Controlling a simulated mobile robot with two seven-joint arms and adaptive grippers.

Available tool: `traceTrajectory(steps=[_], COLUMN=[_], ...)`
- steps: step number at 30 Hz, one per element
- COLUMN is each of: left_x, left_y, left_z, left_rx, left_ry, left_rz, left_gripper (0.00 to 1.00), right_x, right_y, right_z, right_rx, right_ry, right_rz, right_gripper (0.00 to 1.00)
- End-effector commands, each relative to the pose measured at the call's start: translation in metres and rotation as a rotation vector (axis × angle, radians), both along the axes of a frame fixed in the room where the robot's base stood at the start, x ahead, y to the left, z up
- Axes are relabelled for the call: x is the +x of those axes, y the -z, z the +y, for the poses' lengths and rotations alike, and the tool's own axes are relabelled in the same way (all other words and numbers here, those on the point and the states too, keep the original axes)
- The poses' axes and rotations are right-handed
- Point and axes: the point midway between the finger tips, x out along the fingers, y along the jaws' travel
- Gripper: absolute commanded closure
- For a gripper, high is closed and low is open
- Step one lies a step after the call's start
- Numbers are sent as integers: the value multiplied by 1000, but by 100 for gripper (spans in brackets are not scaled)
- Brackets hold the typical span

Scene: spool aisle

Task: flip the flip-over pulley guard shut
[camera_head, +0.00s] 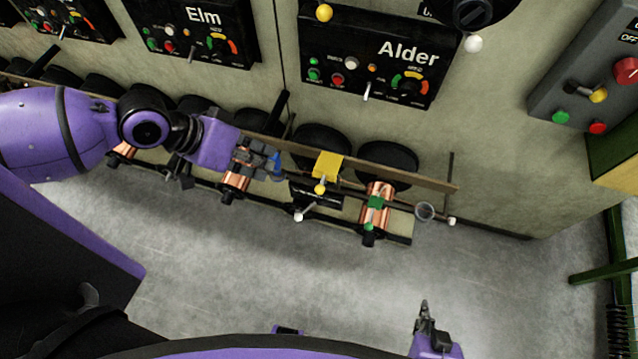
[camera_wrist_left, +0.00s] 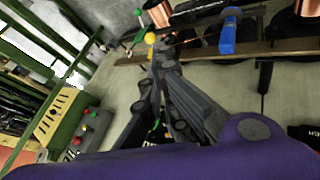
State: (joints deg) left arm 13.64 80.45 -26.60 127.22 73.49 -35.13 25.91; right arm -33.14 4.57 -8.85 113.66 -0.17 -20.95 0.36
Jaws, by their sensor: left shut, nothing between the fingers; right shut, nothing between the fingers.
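A yellow plate (camera_head: 327,164) sits on the long brown rail in the head view, with a yellow ball knob (camera_head: 320,189) just below it. I take these for part of the pulley guard, but cannot tell for sure. Below them is a black block (camera_head: 316,196) with a white-tipped lever. My left gripper (camera_head: 272,163) is shut and empty at the rail, left of the yellow plate, near a blue part (camera_head: 278,165). In the left wrist view, the yellow knob (camera_wrist_left: 150,38) appears just past its fingertips (camera_wrist_left: 157,62). My right gripper (camera_head: 424,308) is shut and empty, low over the floor.
Copper spools (camera_head: 377,203) and dark round discs (camera_head: 386,163) line the rail (camera_head: 415,180). A green clip (camera_head: 375,202) and a ring (camera_head: 425,211) are to the right. The Alder panel (camera_head: 375,60) is above. The floor in front is clear.

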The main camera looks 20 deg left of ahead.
Motion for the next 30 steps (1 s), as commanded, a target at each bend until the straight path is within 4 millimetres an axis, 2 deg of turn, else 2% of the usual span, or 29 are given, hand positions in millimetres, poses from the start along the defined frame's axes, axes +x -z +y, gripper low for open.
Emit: traceTrajectory(steps=[3, 8, 21, 30], left_x=[-10, -7, 17, 27], left_y=[0, 9, 78, 107], left_z=[-8, -15, -64, -83], left_rx=[-52, -60, -58, -55], left_ry=[-54, -71, -69, -69], left_rz=[88, 99, 97, 95], left_gripper=[100, 100, 100, 100], right_x=[2, 1, -2, 0], right_y=[-2, 0, 4, 2], right_z=[1, 4, 2, 2], right_rx=[1, 5, 3, 2], right_ry=[-1, -2, 0, -1], right_rz=[-5, -2, 3, -1], right_gripper=[100, 100, 100, 100])
